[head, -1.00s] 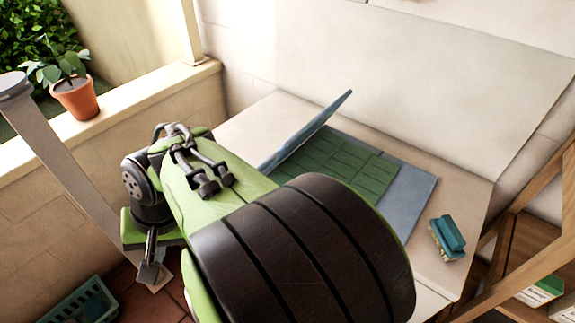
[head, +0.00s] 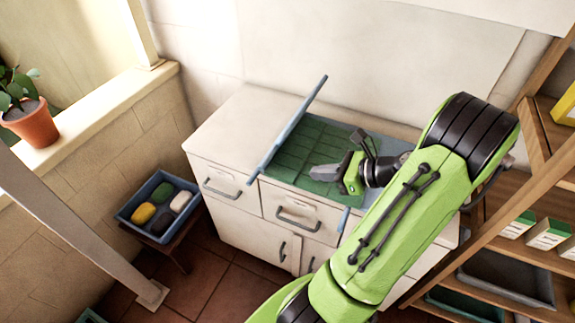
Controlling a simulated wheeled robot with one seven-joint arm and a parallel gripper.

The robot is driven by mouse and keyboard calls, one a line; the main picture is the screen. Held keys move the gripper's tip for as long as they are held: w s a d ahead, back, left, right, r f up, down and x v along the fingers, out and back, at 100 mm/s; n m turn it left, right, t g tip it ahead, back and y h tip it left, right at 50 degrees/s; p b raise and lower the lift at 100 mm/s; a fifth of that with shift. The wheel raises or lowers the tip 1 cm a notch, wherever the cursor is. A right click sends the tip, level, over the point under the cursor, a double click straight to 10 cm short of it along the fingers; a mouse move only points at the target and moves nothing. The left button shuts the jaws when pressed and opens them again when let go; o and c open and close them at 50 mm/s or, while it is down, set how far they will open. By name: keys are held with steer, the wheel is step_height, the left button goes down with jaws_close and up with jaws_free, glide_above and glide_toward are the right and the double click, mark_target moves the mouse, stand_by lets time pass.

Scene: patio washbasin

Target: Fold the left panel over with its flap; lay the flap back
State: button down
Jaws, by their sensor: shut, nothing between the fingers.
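The left panel (head: 290,124) is blue-grey and stands raised, nearly edge-on, at the left of a green gridded surface (head: 310,140) on the cabinet top. I cannot make out its flap as a separate piece. More flat blue-grey sheet (head: 392,129) shows at the back right of the green area. A narrow blue piece (head: 343,220) shows at the cabinet's front edge; I cannot tell what it belongs to. My gripper (head: 314,173) is over the green area, right of the raised panel and apart from it. It points left, shut and empty. My arm hides the sheet's right part.
The pale cabinet (head: 220,128) has drawers with handles. A blue bin (head: 137,211) with several coloured pieces stands on a stool at left. A potted plant (head: 32,122) sits on the wall ledge. A wooden shelf (head: 530,180) with boxes flanks the right. The cabinet top's left end is bare.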

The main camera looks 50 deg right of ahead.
steer(key=w+r+b+x, duration=0.1)
steer(key=r+b+x, duration=0.1)
steer(key=x, duration=0.9)
steer(key=shift+w+a, duration=0.25)
steer(key=shift+a, duration=0.15)
steer(key=shift+r, duration=0.15)
